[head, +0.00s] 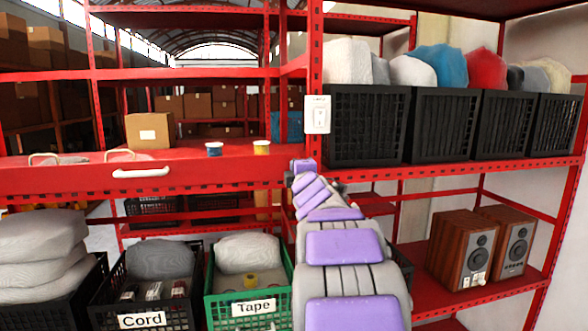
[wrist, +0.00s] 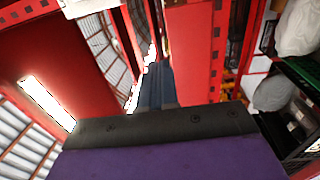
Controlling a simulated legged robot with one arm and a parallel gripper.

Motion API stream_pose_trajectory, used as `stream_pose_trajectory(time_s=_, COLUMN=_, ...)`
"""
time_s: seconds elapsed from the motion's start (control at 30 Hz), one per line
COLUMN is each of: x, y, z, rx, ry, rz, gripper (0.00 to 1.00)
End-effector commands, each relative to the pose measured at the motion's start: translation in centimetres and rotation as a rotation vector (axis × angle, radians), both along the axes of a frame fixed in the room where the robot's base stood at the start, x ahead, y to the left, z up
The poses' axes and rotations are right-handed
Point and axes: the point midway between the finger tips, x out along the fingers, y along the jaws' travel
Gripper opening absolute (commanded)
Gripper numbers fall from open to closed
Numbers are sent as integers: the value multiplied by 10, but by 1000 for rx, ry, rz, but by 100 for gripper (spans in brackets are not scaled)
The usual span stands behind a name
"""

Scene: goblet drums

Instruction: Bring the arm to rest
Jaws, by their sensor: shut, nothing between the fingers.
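My purple and grey arm rises from the bottom of the head view and stretches forward and slightly left. Its far end reaches the red upright post of the shelving. My gripper (wrist: 158,72) shows in the wrist view as narrow dark blue-grey fingers beyond a dark band and a purple link. The fingers are together with nothing held. In the head view the fingers are hidden or too small to make out. The arm end overlaps the right end of the red shelf (head: 210,176) in the picture; I cannot tell whether it touches.
A light switch (head: 317,115) is on the post. Below are the Cord crate (head: 103,303) and green Tape crate (head: 208,285). Black crates (head: 367,125) and speakers (head: 462,250) are right.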

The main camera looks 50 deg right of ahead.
Motion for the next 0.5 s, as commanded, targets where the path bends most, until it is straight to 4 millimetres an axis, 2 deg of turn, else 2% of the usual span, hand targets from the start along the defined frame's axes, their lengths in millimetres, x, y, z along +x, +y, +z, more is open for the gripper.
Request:
stream_pose_trajectory(time_s=0.37, x=-5, y=6, z=-2, rx=8, ry=2, rz=0, gripper=0)
stream_pose_trajectory(time_s=0.47, x=-3, y=17, z=-19, rx=72, ry=8, rz=-7, gripper=0)
stream_pose_trajectory(time_s=0.5, x=-3, y=25, z=-32, rx=125, ry=15, rz=-17, gripper=0)
